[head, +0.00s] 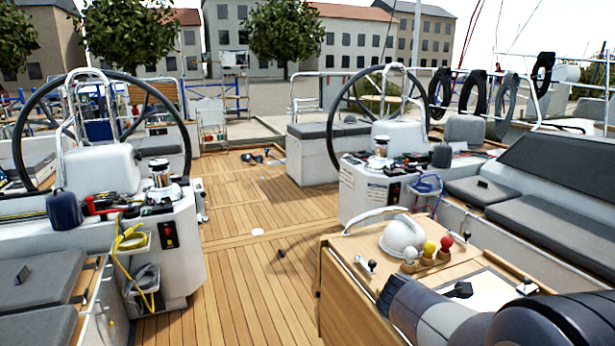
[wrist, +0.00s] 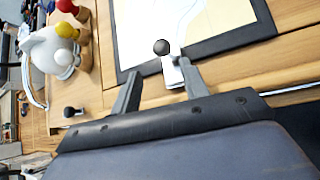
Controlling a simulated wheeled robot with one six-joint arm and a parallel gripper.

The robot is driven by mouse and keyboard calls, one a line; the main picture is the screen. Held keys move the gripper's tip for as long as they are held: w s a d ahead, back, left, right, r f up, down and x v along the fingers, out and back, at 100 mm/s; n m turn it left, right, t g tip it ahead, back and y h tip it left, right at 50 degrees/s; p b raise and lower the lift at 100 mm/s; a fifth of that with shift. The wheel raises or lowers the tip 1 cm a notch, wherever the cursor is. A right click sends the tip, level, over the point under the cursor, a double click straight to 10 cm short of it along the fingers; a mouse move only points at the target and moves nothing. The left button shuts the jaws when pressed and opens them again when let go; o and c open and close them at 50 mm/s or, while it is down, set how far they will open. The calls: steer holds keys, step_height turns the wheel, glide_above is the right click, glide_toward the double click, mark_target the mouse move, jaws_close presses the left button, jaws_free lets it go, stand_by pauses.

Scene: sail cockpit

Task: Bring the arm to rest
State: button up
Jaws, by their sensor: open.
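My gripper (wrist: 160,68) shows in the wrist view with its two grey fingers apart and nothing held between them. It is over the wooden cockpit table (head: 345,245), near a dark-bordered chart panel (wrist: 235,35). A small black-knobbed fitting with a pale base (wrist: 162,47) shows just beyond the fingertips; I cannot tell whether the right finger touches it.
On the table stand a white domed thing (head: 404,236) and red (head: 447,242), yellow (head: 429,248) and white (head: 410,254) knobs, left of the gripper. A small lever (head: 372,265) is near the table's left edge. Two wheel consoles stand beyond; the wooden deck (head: 250,220) between is mostly clear.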

steer(key=shift+s+a+f+t+h+b, duration=0.3)
steer(key=shift+h+b, duration=0.35)
steer(key=shift+b, duration=1.4)
steer(key=shift+w+a+f+t+h+b, duration=0.1)
steer(key=shift+a+t+h+b, duration=0.4)
steer(key=shift+b, duration=1.55)
steer(key=shift+s+d+r+h, duration=0.1)
steer(key=shift+r+h, duration=0.05)
steer(key=shift+h, duration=0.1)
